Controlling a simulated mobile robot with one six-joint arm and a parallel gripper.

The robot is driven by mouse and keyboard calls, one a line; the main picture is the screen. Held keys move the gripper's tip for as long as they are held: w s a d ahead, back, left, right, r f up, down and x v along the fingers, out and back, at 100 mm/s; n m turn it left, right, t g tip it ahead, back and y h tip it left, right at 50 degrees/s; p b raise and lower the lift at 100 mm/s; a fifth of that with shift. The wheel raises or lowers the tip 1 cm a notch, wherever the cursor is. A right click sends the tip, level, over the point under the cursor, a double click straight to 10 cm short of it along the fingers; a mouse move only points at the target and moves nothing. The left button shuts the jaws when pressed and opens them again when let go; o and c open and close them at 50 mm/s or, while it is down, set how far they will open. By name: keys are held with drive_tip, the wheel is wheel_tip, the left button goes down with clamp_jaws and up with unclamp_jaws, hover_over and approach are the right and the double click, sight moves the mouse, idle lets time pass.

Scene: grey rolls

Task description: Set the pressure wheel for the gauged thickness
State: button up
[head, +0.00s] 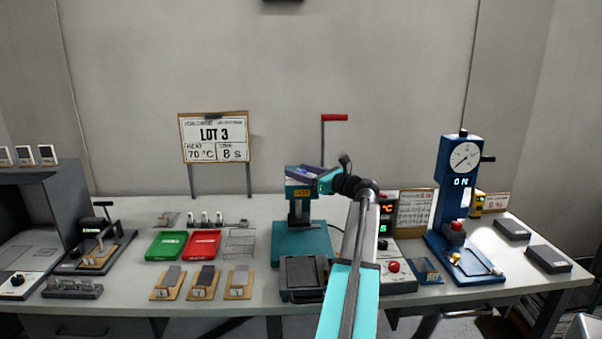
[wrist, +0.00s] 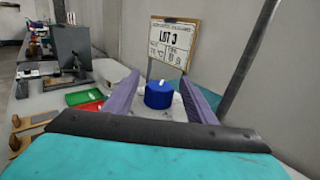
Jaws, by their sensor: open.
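The pressure wheel, a blue round knob with a white mark on top (wrist: 157,98), shows in the wrist view between and beyond my gripper's purple fingers. My gripper (wrist: 158,82) is open, with one finger on each side of the wheel in the picture; I cannot tell whether they touch it. In the head view my gripper (head: 303,176) is at the top of the teal press (head: 303,243) and hides the wheel. A blue stand with a round dial (head: 465,157) is at the right, its small display reading about "0N". A yellow gauge (head: 477,204) is partly hidden behind it.
A red-handled lever (head: 334,118) rises behind my gripper. The LOT 3 board (head: 215,138) reads 70 °C and 8 s. A control box (head: 392,268) and a text card (head: 415,209) stand right of the press. Green (head: 167,246) and red (head: 200,245) trays lie left.

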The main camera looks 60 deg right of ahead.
drive_tip(key=c, duration=0.9)
drive_tip(key=shift+a, duration=0.25)
drive_tip(key=shift+c, duration=0.7)
drive_tip(key=shift+d, duration=0.2)
